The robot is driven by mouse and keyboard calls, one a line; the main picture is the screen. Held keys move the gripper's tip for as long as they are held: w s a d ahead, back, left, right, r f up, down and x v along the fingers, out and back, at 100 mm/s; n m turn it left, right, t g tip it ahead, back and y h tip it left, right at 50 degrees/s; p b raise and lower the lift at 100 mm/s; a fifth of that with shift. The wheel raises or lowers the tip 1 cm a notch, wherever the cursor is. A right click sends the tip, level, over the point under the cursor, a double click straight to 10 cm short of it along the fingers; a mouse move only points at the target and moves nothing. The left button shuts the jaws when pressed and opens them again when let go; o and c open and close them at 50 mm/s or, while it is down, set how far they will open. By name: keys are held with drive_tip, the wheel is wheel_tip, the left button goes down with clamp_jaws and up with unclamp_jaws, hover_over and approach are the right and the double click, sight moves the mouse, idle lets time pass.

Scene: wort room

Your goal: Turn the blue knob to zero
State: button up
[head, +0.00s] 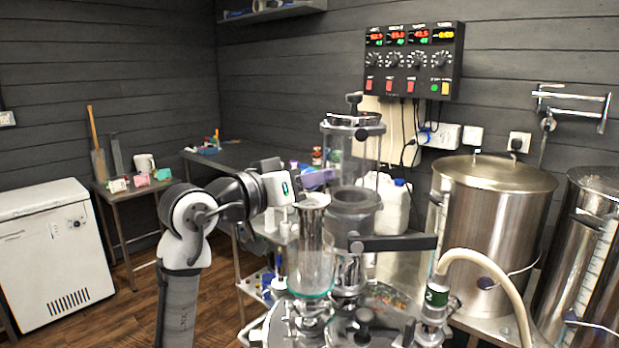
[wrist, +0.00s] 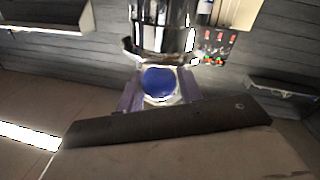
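A round blue face, likely the blue knob (wrist: 159,82), shows in the wrist view between my two purple fingers, with a pale shiny rim around it. In the head view I cannot make it out; the glass-and-metal apparatus and my gripper may hide it. My gripper (head: 318,176) reaches right, beside the upper glass column (head: 351,145). In the wrist view my gripper (wrist: 160,92) has its fingers apart, one on each side of the blue face. I cannot tell whether they touch it, and no pointer or zero mark is readable.
A steel vessel (wrist: 162,35) is just beyond the fingers. A black control box (head: 413,60) with several dials hangs on the wall. Steel tanks (head: 490,235) stand at right.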

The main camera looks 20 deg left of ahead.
drive_tip(key=c, duration=0.5)
drive_tip(key=shift+n+t+y+b, duration=0.3)
drive_tip(key=shift+n+t+y, duration=0.3)
drive_tip(key=shift+y, duration=0.6)
drive_tip(key=o, duration=0.9)
drive_tip(key=shift+o, duration=0.2)
drive_tip(key=b+v, duration=0.3)
drive_tip(key=v, duration=1.1)
drive_tip(key=shift+b, duration=0.3)
drive_tip(key=shift+r, duration=0.1)
